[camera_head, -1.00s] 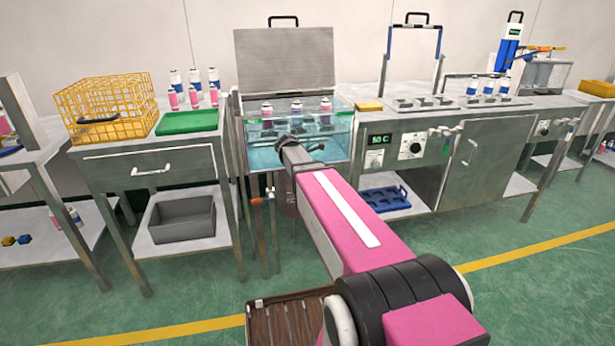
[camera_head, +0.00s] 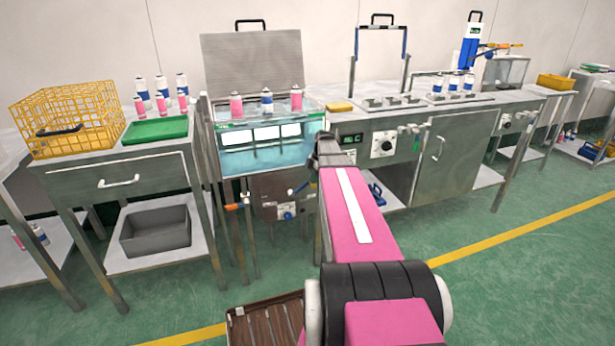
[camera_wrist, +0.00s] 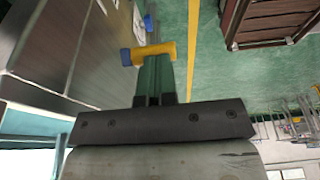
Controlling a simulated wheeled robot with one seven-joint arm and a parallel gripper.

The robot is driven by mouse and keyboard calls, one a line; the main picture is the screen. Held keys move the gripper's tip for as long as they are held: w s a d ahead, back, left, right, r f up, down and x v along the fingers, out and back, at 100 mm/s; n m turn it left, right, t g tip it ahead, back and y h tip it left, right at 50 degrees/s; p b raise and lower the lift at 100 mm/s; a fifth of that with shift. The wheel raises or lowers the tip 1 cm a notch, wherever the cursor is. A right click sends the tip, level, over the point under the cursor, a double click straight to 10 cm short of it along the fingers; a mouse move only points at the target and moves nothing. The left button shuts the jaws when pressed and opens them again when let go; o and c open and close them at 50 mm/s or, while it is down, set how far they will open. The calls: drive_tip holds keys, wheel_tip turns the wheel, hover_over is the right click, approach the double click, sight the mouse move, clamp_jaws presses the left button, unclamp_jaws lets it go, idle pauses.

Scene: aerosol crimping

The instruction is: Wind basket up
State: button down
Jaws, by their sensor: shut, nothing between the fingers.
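The basket's cans, one blue-and-white (camera_head: 267,101) between two pink ones, stand above the rim of the water bath (camera_head: 262,135) in the head view. The basket itself is hard to make out. A panel with a blue knob (camera_head: 287,212) is on the bath's lower front. In the wrist view, my gripper (camera_wrist: 154,82) is shut with nothing held; a yellow bar with a blue end (camera_wrist: 150,53) crosses just beyond its fingers. I cannot tell whether they touch. In the head view my wrist is right of the bath's front and hides the fingers.
A yellow wire crate (camera_head: 72,115) and a green tray (camera_head: 155,131) stand on the left table. A control bench (camera_head: 440,150) is to the right. A brown slatted box (camera_head: 262,325) is near my base. The green floor ahead is mostly clear.

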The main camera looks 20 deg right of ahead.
drive_tip(key=d+f+y, duration=0.2)
drive_tip(key=d+f, duration=0.1)
drive_tip(key=f, duration=0.3)
drive_tip(key=shift+d+f, duration=0.2)
drive_tip(key=shift+d, duration=0.1)
idle(0.4)
drive_tip(key=shift+r, duration=0.1)
drive_tip(key=s+a+r, duration=0.3)
drive_tip(key=a+r, duration=0.8)
drive_tip(key=s+a+f+m+h, duration=0.2)
drive_tip(key=s+a+f+m, duration=0.3)
drive_tip(key=s+m, duration=0.4)
drive_tip(key=s+a+f+m+h, duration=0.2)
drive_tip(key=s+a+f+m, duration=0.4)
drive_tip(key=s+m, duration=0.3)
drive_tip(key=shift+s+a+f+h, duration=0.25)
drive_tip(key=shift+s+f+h, duration=0.05)
drive_tip(key=shift+f+h, duration=0.1)
